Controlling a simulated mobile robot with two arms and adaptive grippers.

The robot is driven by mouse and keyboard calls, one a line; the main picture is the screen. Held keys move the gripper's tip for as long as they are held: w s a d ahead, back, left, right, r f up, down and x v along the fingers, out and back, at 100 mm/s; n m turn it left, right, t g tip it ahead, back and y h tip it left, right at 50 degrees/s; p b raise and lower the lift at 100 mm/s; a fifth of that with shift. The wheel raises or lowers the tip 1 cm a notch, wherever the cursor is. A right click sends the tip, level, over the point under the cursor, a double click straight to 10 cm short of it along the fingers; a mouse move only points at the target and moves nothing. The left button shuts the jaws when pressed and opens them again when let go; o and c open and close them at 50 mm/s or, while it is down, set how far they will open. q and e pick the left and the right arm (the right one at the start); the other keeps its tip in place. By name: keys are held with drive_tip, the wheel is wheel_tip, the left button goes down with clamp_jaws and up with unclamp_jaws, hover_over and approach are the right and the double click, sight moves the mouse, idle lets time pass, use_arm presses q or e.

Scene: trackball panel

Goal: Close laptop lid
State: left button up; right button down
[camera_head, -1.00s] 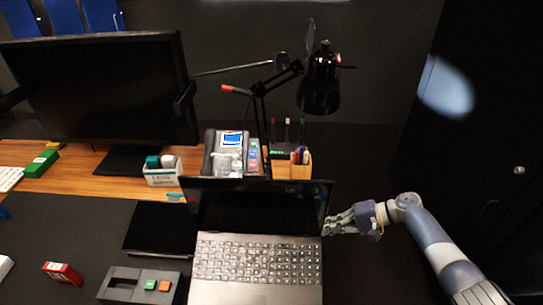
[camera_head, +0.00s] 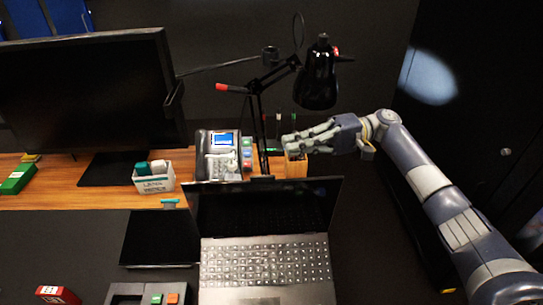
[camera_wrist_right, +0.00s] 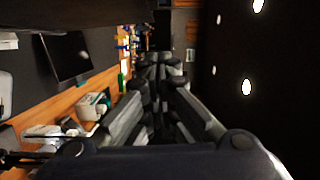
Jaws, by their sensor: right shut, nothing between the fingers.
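The laptop lid (camera_head: 262,206) stands raised behind its keyboard (camera_head: 265,262), with the dark screen side facing me. My right gripper (camera_head: 290,144) is shut and empty. In the head view it shows above and behind the top right part of the lid, in front of the pen holder, and a gap shows between it and the lid's top edge. The right wrist view shows its fingers (camera_wrist_right: 160,90) close together, pointing away from the camera. My left gripper is not in view.
A monitor (camera_head: 88,95) and a white box (camera_head: 153,184) are at left. A dark flat panel (camera_head: 155,238) lies left of the laptop.

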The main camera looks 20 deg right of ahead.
drive_tip(key=s+a+p, duration=0.3)
drive_tip(key=a+p, duration=0.1)
drive_tip(key=a, duration=0.3)
drive_tip(key=shift+s+f, duration=0.2)
drive_tip(key=shift+s, duration=0.1)
